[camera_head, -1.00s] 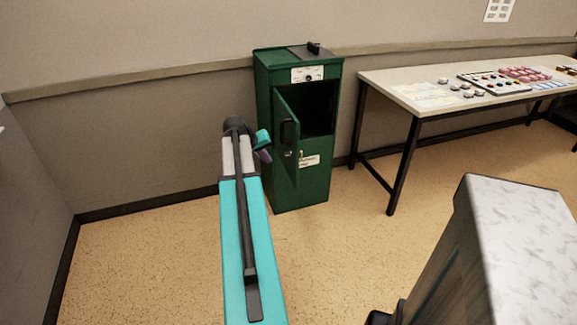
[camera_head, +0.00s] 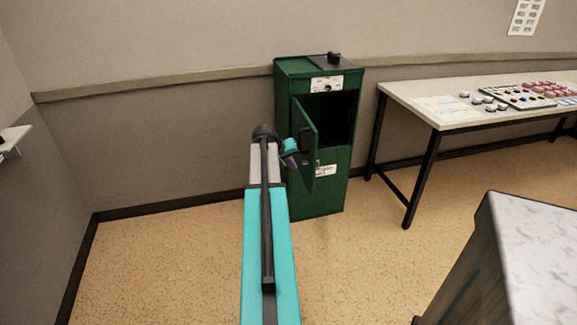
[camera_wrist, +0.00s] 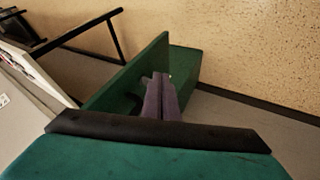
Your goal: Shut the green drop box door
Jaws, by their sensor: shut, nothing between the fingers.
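The green drop box (camera_head: 318,204) stands against the back wall in the head view. Its door (camera_head: 303,113) is hinged at the left and stands open, swung out toward me, with the dark inside (camera_head: 335,118) showing. The door has a black handle (camera_head: 305,139) on its face. My gripper (camera_head: 290,158) is shut and empty, just left of the door and partly hidden by my wrist. In the wrist view my purple-grey fingers (camera_wrist: 161,90) are close beside the green door panel (camera_wrist: 138,70); I cannot tell whether they touch it.
A table (camera_head: 447,110) with small items on top stands to the right of the box. A grey, pale-topped cabinet (camera_head: 530,260) is at the near right. A small shelf (camera_head: 12,140) is on the left wall. The floor (camera_head: 160,260) at left is clear.

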